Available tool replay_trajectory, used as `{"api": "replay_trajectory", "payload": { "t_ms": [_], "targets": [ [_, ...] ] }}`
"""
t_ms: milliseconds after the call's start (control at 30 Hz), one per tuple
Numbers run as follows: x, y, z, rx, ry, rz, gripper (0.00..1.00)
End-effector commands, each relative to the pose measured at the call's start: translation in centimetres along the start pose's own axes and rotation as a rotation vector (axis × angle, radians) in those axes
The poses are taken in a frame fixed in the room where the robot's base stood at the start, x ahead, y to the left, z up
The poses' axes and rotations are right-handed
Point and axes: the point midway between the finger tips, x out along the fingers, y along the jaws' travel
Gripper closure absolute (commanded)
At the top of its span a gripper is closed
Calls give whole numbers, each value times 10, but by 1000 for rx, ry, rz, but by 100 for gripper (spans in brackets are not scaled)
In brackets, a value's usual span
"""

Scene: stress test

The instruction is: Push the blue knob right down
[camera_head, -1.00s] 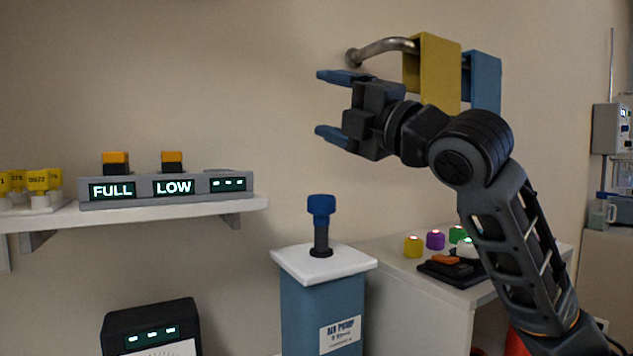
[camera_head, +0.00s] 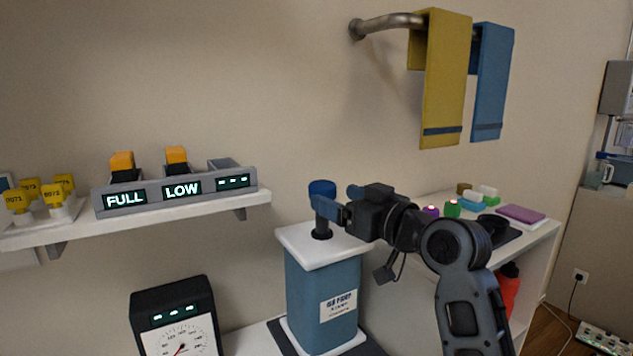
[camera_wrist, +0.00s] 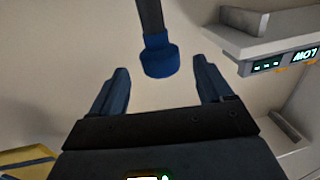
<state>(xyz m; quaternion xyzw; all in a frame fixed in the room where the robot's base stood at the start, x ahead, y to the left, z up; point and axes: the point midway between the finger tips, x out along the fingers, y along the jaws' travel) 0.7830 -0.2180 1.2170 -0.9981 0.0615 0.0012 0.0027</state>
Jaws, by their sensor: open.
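The blue knob (camera_head: 322,187) tops a dark post (camera_head: 321,230) on the white lid (camera_head: 297,240) of a blue pump box (camera_head: 312,290). The knob stands up, clear of the lid. My gripper (camera_head: 339,197) is open and level, close on the right side of the knob; one finger hides part of the knob and post. In the wrist view the knob (camera_wrist: 160,58) appears between the two spread blue fingers, with its post (camera_wrist: 150,15) running to the top edge. I cannot tell whether a finger touches it. Nothing is held.
A shelf (camera_head: 215,206) at left carries a unit reading FULL and LOW (camera_head: 180,190) and yellow tagged pieces (camera_head: 58,190). A dial gauge (camera_head: 180,325) stands below. Yellow and blue cloths (camera_head: 445,80) hang from a rail above. A white side table (camera_head: 545,240) with small coloured items stands behind my arm.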

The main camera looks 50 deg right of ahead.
Motion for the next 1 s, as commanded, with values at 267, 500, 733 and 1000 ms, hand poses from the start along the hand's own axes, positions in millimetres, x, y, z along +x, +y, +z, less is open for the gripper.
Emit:
{"api": "replay_trajectory", "payload": {
  "t_ms": [267,500,733,1000],
  "targets": [
    [42,-1,-4,-3,2,-2,21],
    [68,0,-2,-4,1,-1,21],
    [72,0,-2,-5,3,0,21],
    [72,0,-2,-5,3,0,35]
  ]
}}
